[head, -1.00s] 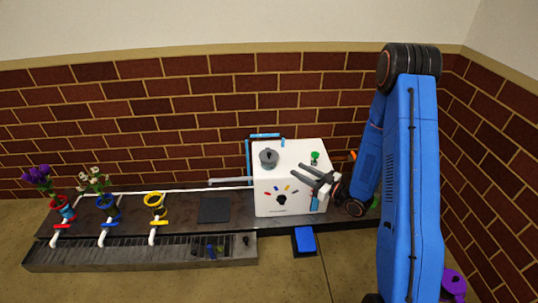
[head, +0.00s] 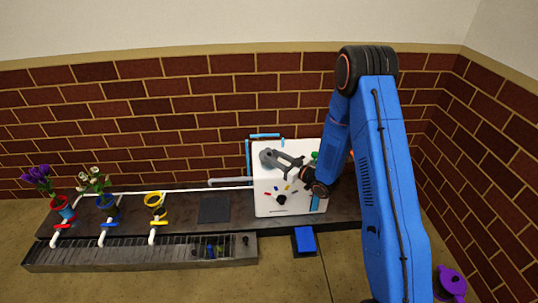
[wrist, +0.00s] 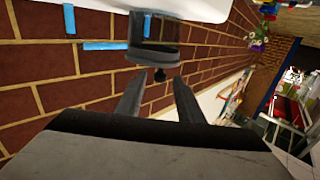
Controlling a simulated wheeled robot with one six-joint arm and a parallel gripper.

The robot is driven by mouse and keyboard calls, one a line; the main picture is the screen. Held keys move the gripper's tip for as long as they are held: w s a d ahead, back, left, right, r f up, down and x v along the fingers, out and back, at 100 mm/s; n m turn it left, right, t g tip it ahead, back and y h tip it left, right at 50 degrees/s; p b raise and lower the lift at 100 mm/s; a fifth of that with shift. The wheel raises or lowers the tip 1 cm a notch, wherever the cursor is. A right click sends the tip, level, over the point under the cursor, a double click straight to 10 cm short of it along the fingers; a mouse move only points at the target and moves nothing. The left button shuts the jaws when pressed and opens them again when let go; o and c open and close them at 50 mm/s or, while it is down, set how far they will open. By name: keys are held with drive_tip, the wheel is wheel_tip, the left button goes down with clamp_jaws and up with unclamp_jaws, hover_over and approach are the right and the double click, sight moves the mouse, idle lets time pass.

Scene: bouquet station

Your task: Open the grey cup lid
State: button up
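The grey cup lid (head: 267,154) is on the grey cup at the top left of the white machine, partly hidden by my gripper in the head view. In the wrist view the lid (wrist: 152,58) shows with its dark knob, and the grey cup (wrist: 146,27) is beyond it. The lid looks seated on the cup. My gripper (head: 282,160) is open and reaches left over the white machine. In the wrist view its fingertips (wrist: 158,83) are apart and point at the lid. The knob lies just beyond the gap between them. Contact cannot be told.
The white machine (head: 269,204) has coloured marks and a black dial on its front. Blue pipes (head: 265,135) rise behind it, near the lid. A blue pedal (head: 304,240) is below. Flowers in coloured holders stand at the left. A purple object (head: 450,282) is at lower right.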

sight(269, 153)
drive_tip(key=shift+x, duration=1.65)
clamp_jaws()
drive_tip(key=shift+r, duration=0.1)
